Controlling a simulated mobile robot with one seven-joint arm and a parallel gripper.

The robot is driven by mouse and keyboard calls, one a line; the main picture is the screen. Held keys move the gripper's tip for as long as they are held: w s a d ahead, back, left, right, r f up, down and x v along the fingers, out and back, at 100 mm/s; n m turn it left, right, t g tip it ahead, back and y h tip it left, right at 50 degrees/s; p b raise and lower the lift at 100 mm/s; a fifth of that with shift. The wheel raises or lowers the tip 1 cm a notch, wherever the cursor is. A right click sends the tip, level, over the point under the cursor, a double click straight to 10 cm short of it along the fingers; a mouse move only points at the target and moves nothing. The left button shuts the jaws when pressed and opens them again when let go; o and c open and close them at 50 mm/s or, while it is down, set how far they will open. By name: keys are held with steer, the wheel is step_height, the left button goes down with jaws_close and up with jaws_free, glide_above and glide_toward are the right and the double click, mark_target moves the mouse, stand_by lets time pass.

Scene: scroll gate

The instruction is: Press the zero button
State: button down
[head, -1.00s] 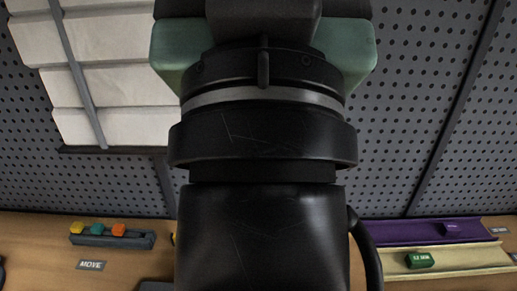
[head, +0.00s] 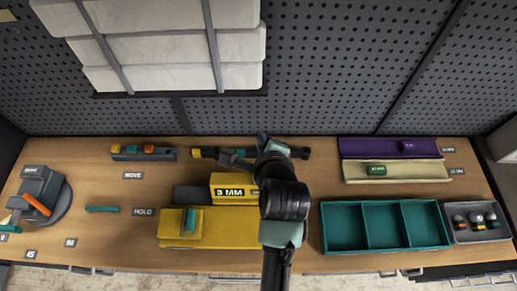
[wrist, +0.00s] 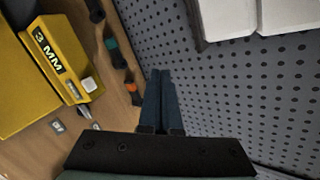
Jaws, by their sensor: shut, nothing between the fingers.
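A yellow device with a black "3 MM" display (head: 231,192) stands near the middle of the bench in the head view. Its display box also shows tilted at the left of the wrist view (wrist: 50,50). In the head view my arm covers that end, so the button is hidden. My gripper (wrist: 162,75) is shut and empty, apart from the button and right of it in the wrist view. I cannot make out its fingertips in the head view.
A teal tray (head: 385,247) and a grey tray of small knobs (head: 478,243) stand right. Purple (head: 365,149) and cream (head: 400,179) rails lie behind them. A grey rack of coloured blocks (head: 143,158) is back left. A pegboard (head: 330,70) rises behind.

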steer(key=s+f+m, duration=0.1)
steer(key=s+f+m+g, duration=0.1)
steer(key=s+f, duration=0.1)
steer(key=shift+a+f+m+y+p, duration=0.2)
steer(key=shift+m+y+p, duration=0.1)
steer(key=shift+p, duration=0.1)
steer(key=shift+f, duration=0.1)
step_height(320, 180, down, 6)
steer(key=b, duration=0.7)
steer(key=shift+f, duration=0.1)
steer(key=shift+f+b, duration=0.85)
steer(key=shift+f, duration=0.3)
steer(key=shift+f, duration=0.15)
stand_by(0.5)
steer(key=shift+f, duration=0.3)
